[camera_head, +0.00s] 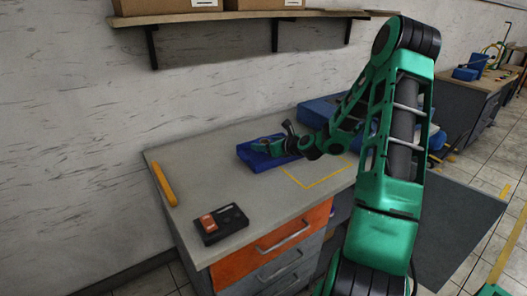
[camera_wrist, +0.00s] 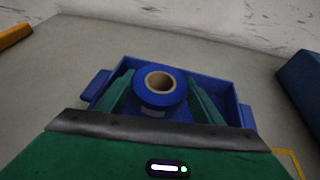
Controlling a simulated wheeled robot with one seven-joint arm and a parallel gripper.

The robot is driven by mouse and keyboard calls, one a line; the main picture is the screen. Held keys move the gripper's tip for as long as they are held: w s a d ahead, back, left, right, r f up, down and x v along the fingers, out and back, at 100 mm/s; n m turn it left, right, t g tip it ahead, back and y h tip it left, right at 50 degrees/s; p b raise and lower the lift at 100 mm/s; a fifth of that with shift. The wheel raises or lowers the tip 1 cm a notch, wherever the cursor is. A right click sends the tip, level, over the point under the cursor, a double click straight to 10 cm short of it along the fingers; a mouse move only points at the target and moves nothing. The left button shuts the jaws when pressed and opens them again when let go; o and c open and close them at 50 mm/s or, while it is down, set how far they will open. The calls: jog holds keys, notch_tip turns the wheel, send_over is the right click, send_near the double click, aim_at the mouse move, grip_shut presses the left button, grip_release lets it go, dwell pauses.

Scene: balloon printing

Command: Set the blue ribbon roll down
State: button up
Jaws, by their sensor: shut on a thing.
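The blue ribbon roll (camera_wrist: 141,94) has a cardboard core and shows between the two green fingers of my gripper (camera_wrist: 160,88) in the wrist view. My gripper is shut on it. The roll is upright, with its open core facing the camera. It is over or inside a shallow blue tray (camera_wrist: 224,87); I cannot tell whether it touches the tray floor. In the head view the tray (camera_head: 248,158) stands on the grey worktop, with my gripper (camera_head: 265,145) low over it. The roll is not clearly visible there.
A yellow-orange bar (camera_head: 164,185) lies at the worktop's left edge. A black device with an orange-red part (camera_head: 235,216) lies near the front. Yellow corner tape (camera_head: 308,187) marks the worktop right of the tray. A larger blue object (camera_head: 318,112) stands behind. The left-centre worktop is clear.

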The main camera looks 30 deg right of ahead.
jog(key=shift+f, duration=1.25)
jog(key=shift+f, duration=0.1)
jog(key=o, duration=1.1)
jog(key=shift+c, duration=0.2)
jog(key=v, duration=1.2)
jog(key=shift+a, duration=0.1)
